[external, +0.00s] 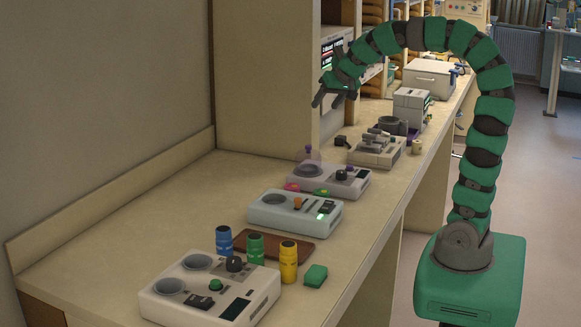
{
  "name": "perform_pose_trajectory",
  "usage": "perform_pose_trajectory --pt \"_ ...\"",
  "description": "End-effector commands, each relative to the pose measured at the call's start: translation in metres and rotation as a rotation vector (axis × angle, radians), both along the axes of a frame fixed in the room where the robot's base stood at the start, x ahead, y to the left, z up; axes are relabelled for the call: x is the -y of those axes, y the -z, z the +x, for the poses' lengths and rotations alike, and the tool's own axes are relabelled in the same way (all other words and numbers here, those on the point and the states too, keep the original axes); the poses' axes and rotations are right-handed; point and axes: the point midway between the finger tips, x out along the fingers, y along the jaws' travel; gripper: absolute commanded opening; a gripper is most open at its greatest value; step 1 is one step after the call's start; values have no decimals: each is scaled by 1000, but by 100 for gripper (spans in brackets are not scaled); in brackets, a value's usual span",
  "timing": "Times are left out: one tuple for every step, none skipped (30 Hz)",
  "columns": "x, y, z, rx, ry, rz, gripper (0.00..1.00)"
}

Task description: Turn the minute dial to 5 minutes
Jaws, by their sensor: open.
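My arm arches over from the right, and my gripper (327,101) hangs in the air above the far part of the bench. Its dark fingers are spread and hold nothing, apart from every device. A black round knob (235,264) stands on the nearest white device (212,311). Another dark knob (341,175) stands on a pale device (329,190) farther back. An orange knob (297,202) is on the pale device (270,217) between them. I cannot tell which knob is the minute dial, and no dial markings are readable.
Blue (224,241), green (255,249) and yellow (288,262) cylinders stand behind the nearest device, near a brown board (300,250). A green block (316,276) lies near the bench's right edge. More equipment (377,149) stands farther back. The bench's left side is clear.

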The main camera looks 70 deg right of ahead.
Motion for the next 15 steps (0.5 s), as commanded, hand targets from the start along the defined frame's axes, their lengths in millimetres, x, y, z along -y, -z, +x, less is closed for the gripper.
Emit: perform_pose_trajectory --pt "15 33 -9 -76 66 28 55" --pt "24 49 -15 -109 107 38 55" --pt "34 67 -22 -145 156 49 55" --pt "41 79 -27 -169 189 56 55" --pt "47 89 -32 -193 220 59 55" --pt "53 101 -38 -216 256 63 55" --pt "57 109 -41 -230 276 66 55" --pt "60 114 -44 -241 292 66 55" --pt "63 120 -47 -250 309 65 55" --pt "64 123 -49 -255 320 67 55" --pt "66 125 -50 -258 326 67 55" --pt "67 128 -50 -260 332 67 55" --pt "68 130 -50 -262 335 68 55" --pt "69 132 -50 -262 336 67 55" --pt "70 135 -49 -262 337 67 55"
